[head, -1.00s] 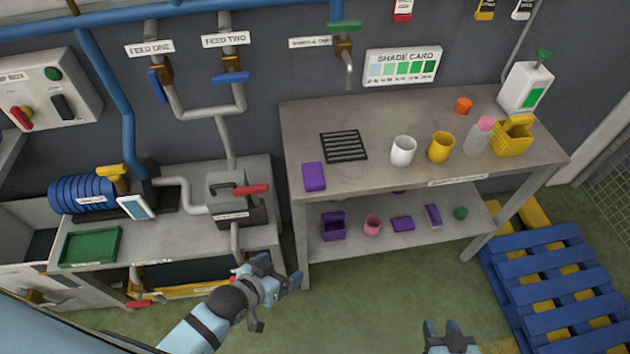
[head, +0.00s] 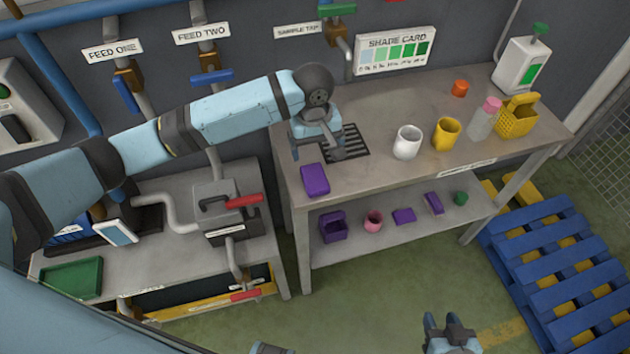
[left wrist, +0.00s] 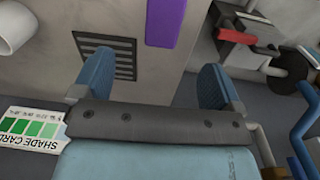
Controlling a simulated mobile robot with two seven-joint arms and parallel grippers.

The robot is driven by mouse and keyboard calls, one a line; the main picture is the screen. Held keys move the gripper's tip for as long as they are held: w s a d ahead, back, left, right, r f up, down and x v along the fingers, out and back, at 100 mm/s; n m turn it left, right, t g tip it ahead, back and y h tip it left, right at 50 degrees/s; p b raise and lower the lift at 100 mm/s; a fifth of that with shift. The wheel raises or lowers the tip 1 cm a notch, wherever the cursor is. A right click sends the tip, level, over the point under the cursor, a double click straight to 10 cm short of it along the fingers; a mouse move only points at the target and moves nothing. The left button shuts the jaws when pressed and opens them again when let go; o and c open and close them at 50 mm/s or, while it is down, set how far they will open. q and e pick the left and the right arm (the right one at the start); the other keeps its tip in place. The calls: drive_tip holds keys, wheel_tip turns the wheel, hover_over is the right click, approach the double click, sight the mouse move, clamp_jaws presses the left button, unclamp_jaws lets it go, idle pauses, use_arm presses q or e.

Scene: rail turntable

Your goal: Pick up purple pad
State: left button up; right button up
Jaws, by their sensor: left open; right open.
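A purple pad (head: 315,180) lies on the table top near its left front corner. It also shows in the left wrist view (left wrist: 172,22), at the top edge and partly cut off. My left gripper (head: 322,155) is above the table, just behind the pad and beside the black grate. In the left wrist view my left gripper (left wrist: 155,85) has its fingers apart with nothing between them; the pad lies beyond the fingers. My right gripper (head: 447,330) is open and empty at the bottom of the head view, low in front of the table.
The grate (head: 345,143), a white cup (head: 407,142), a yellow cup (head: 446,134) and a clear bottle (head: 484,120) stand on the table (head: 385,178). Smaller purple things lie on the lower shelf (head: 360,246). A valve with a red handle (head: 243,201) is left of the table.

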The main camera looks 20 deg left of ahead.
use_arm(q)
hover_over(315, 179)
drive_tip(key=shift+y, duration=0.3)
drive_tip(key=f, duration=0.7)
drive_tip(key=shift+w+a+f, duration=0.1)
drive_tip(key=shift+a+f, duration=0.15)
drive_tip(key=shift+d+f+p, duration=0.15)
drive_tip(key=shift+f+p, duration=0.1)
drive_tip(key=shift+f, duration=1.1)
drive_tip(key=shift+d+f+p, duration=0.1)
drive_tip(key=shift+f+p, duration=0.15)
drive_tip(key=shift+f, duration=1.05)
drive_tip(key=c, duration=1)
wheel_tip(315, 179, up, 20)
drive_tip(key=shift+b, duration=0.4)
